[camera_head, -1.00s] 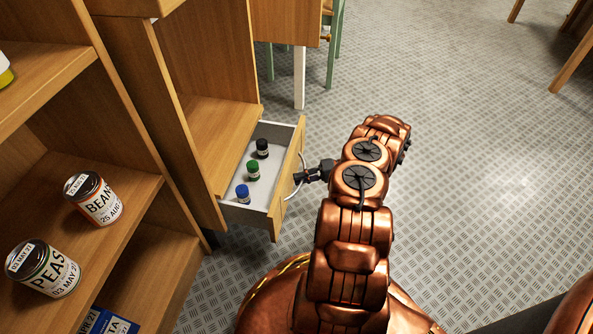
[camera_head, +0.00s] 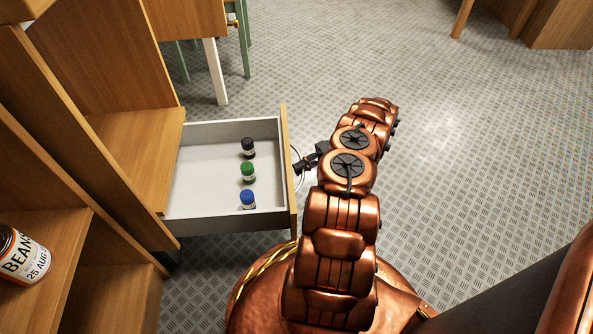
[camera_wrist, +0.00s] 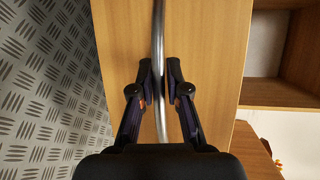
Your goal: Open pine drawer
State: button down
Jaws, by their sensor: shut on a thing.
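The pine drawer (camera_head: 288,180) is pulled well out of the wooden cabinet in the head view, showing its grey inside. Three small bottles stand in it in a row: black-labelled (camera_head: 248,148), green (camera_head: 248,172) and blue (camera_head: 248,199). The drawer's curved metal handle (camera_head: 299,170) is on its front. My gripper (camera_head: 303,166) is at the handle. In the wrist view my gripper (camera_wrist: 158,75) has its two fingers closed around the metal handle (camera_wrist: 161,110), in front of the wooden drawer front (camera_wrist: 205,60).
A table with a white leg (camera_head: 215,72) and a green chair (camera_head: 243,40) are behind the drawer. The patterned floor (camera_head: 460,130) to the right is clear.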

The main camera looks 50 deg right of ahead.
jog(key=shift+w+d, duration=0.1)
jog(key=shift+d, duration=0.05)
jog(key=c, duration=1.4)
grip_release()
jog(key=shift+r, duration=0.1)
